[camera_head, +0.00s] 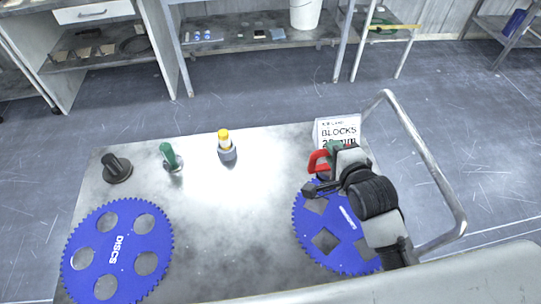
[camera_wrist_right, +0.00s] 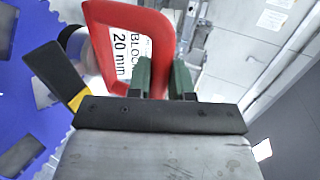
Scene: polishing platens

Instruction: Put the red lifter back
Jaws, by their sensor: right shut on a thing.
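The red lifter (camera_head: 317,162) shows as a red loop handle above the far edge of the right blue disc, in front of the white BLOCKS sign (camera_head: 338,131). My right gripper (camera_head: 334,148) is shut on the red lifter. In the right wrist view, the red handle (camera_wrist_right: 165,30) stands between the green fingers (camera_wrist_right: 158,78). The lifter's lower end is hidden, and I cannot tell whether it touches anything. My left gripper is not in view.
A metal rail (camera_head: 430,160) borders the right side. The bench middle is clear.

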